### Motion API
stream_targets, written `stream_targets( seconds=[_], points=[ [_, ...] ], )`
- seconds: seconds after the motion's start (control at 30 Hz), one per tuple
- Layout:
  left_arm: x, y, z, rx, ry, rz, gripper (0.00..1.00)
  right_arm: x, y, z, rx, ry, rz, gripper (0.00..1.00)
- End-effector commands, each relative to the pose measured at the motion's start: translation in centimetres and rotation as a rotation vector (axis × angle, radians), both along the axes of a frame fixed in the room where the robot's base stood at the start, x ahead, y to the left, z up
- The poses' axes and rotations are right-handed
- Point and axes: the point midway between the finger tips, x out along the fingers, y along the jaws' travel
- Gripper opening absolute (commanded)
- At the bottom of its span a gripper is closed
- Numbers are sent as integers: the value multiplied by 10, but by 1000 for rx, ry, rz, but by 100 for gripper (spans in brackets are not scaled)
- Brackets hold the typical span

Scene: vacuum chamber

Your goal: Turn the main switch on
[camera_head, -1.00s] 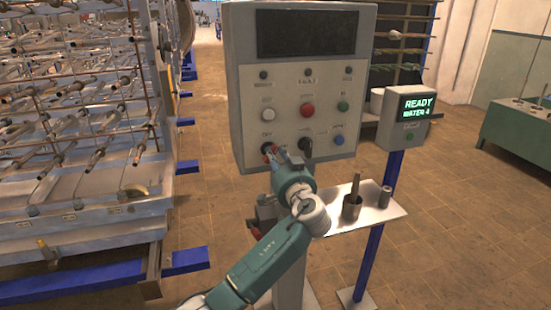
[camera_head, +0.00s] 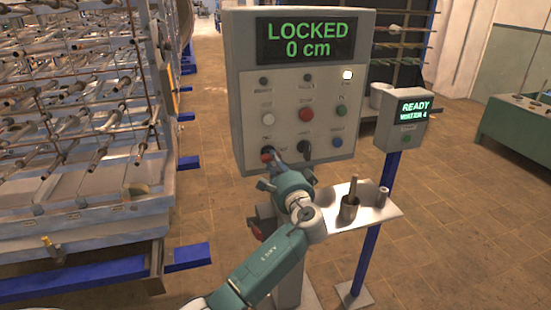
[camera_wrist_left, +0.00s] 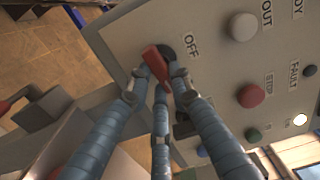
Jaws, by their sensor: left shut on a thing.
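The control panel (camera_head: 238,110) stands in the middle of the head view, its display (camera_head: 308,42) lit green with "LOCKED 0 cm". The main switch (camera_head: 266,155) is a red-handled rotary switch at the panel's lower left, partly hidden by my left gripper (camera_head: 271,161). In the left wrist view the red handle (camera_wrist_left: 156,64) sits on a dark round base beside an "OFF" label. My left gripper (camera_wrist_left: 160,78) is shut on this handle, with its fingers around it. My right gripper is not in view.
A white lamp (camera_head: 347,75) is lit on the panel. A dark second knob (camera_head: 304,147) sits just right of the switch; red (camera_head: 306,115) and green (camera_head: 343,106) buttons are above. A small shelf (camera_head: 378,212) holds a cup and a small cylinder. A "READY" box (camera_head: 389,133) stands to the right.

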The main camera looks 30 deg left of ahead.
Motion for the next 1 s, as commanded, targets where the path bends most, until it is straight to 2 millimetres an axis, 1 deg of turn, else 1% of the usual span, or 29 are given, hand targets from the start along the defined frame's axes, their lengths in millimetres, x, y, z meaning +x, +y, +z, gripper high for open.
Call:
stream_targets(
  seconds=[0.03,0.3,0.8,0.83,0.9,0.93,1.0],
  points=[
    [0,-1,1,15,19,-2,0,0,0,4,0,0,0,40],
    [0,-1,-1,67,80,-3,0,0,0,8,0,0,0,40],
    [0,-1,-2,79,93,-4,0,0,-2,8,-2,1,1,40],
    [0,-1,-2,79,93,-4,24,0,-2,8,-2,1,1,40],
    [0,-1,-2,78,93,-3,38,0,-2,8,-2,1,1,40],
    [0,-1,-2,78,93,-3,40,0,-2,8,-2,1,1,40],
    [0,-1,-2,77,92,-3,40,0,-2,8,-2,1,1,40]
  ],
)
